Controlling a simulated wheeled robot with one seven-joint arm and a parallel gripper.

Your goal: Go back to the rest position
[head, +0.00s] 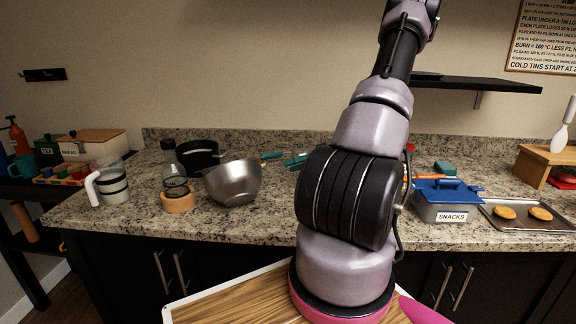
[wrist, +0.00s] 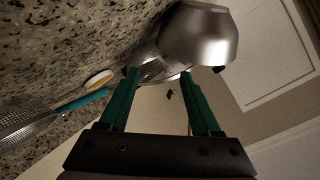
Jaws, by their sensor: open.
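My arm rises through the middle of the head view and leaves it at the top, so my gripper is hidden there. In the wrist view my gripper (wrist: 160,73) shows two teal fingers standing apart, with nothing clearly held between them. A shiny metal vessel (wrist: 200,35) shows beyond the fingertips, at the top of that view. Another metallic surface shows behind the fingertips; whether they touch it I cannot tell. In the head view a steel bowl (head: 232,184) stands on the granite counter (head: 265,222).
Left of the bowl are a black pot (head: 198,157), a bottle (head: 174,180), a wooden ring-like piece (head: 178,201) and a striped jug (head: 113,186). Right of my arm are a blue-lidded snacks box (head: 447,201) and a baking tray (head: 492,219). A black shelf (head: 480,84) hangs above.

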